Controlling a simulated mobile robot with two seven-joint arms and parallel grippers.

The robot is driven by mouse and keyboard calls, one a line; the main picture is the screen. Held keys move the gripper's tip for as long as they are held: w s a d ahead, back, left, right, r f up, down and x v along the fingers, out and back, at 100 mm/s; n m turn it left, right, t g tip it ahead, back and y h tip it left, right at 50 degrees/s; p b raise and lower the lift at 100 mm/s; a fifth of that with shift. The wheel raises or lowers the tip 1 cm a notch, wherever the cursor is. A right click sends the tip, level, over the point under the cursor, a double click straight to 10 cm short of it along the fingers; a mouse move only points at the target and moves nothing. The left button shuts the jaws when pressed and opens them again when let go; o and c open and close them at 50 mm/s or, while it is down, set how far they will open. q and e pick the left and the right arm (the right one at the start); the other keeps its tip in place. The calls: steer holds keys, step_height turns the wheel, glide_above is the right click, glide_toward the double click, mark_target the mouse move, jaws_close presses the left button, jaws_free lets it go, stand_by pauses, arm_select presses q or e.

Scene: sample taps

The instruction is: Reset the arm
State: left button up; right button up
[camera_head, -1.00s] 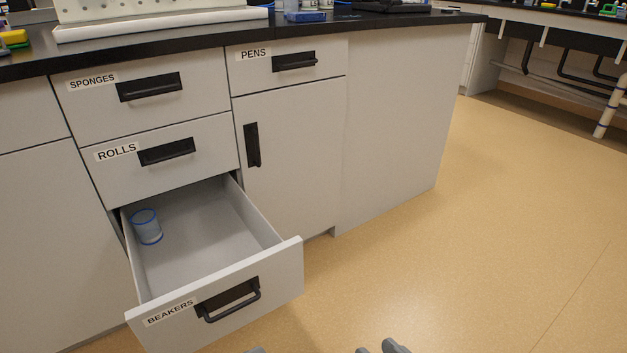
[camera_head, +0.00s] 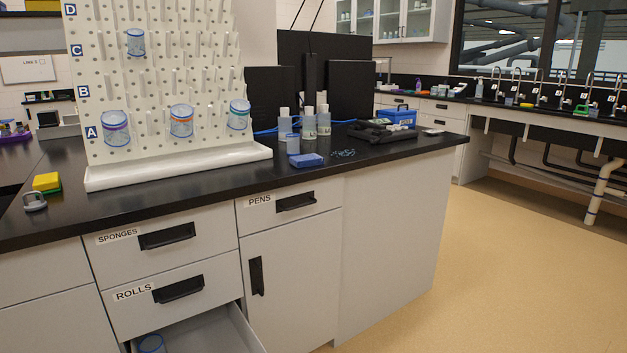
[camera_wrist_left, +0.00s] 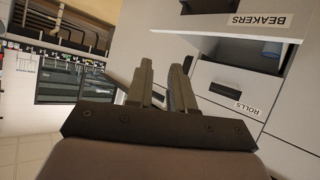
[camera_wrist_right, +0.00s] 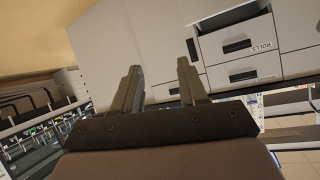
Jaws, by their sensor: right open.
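My left gripper (camera_wrist_left: 163,75) shows in the left wrist view with a narrow gap between its fingers and nothing between them. My right gripper (camera_wrist_right: 158,68) is open and empty in the right wrist view. Neither gripper is in the head view. The lower drawer is pulled out; its side wall (camera_head: 243,328) shows at the bottom of the head view.
The SPONGES (camera_head: 165,240), ROLLS (camera_head: 178,290) and PENS (camera_head: 295,202) drawers are shut. On the black counter, a white pegboard (camera_head: 160,100) holds several beakers, beside bottles (camera_head: 308,122) and a blue box (camera_head: 398,118). Open floor (camera_head: 520,260) lies to the right.

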arm_select(q)
steer(key=s+a+r+g+y+p, duration=0.1)
steer(key=a+r+p, duration=0.4)
steer(key=p, duration=0.8)
step_height(320, 180, up, 3)
steer(key=s+y, duration=0.1)
steer(key=s, duration=0.1)
steer(key=shift+s+f, duration=0.2)
steer(key=shift+s, duration=0.1)
arm_select(e)
steer(key=s+d+r+h, duration=0.1)
steer(key=s+d+r, duration=0.1)
steer(key=r, duration=0.1)
steer(key=s+d+r+g+h, duration=0.1)
steer(key=d+r, duration=0.2)
steer(key=r, duration=0.1)
steer(key=shift+s+r, duration=0.3)
steer(key=shift+s, duration=0.05)
arm_select(q)
steer(key=shift+s+a, duration=0.1)
arm_select(e)
steer(key=shift+a, duration=0.1)
